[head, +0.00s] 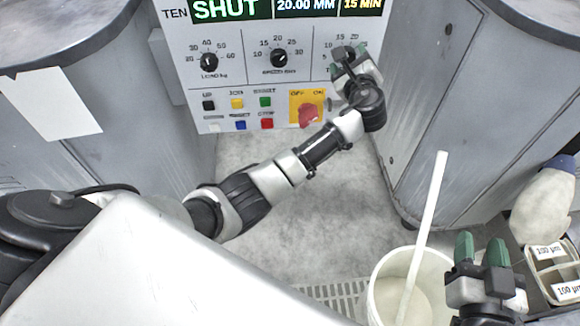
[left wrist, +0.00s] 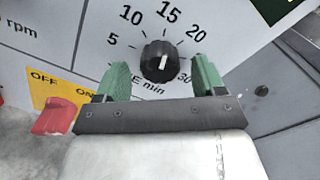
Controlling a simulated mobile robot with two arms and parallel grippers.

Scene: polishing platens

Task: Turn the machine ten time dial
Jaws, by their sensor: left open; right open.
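The machine ten control panel (head: 232,88) stands at the top of the head view, with "TEN" beside a green "SHUT" display and a "15 MIN" readout. Its time dial (left wrist: 159,62) is a black knob with a white pointer line, ringed by numbers from 5 to 30, in the left wrist view. My left gripper (left wrist: 163,82) is open, its green fingertips on either side of the dial; I cannot tell whether they touch it. My right gripper (head: 482,250) is open and empty at the lower right.
A load dial (head: 209,62) and an rpm dial (head: 279,58) sit to the left on the panel. Coloured buttons and a red switch (head: 309,114) lie below. Grey cabinets flank the panel. A white bucket (head: 383,290) with a stick stands near my right gripper.

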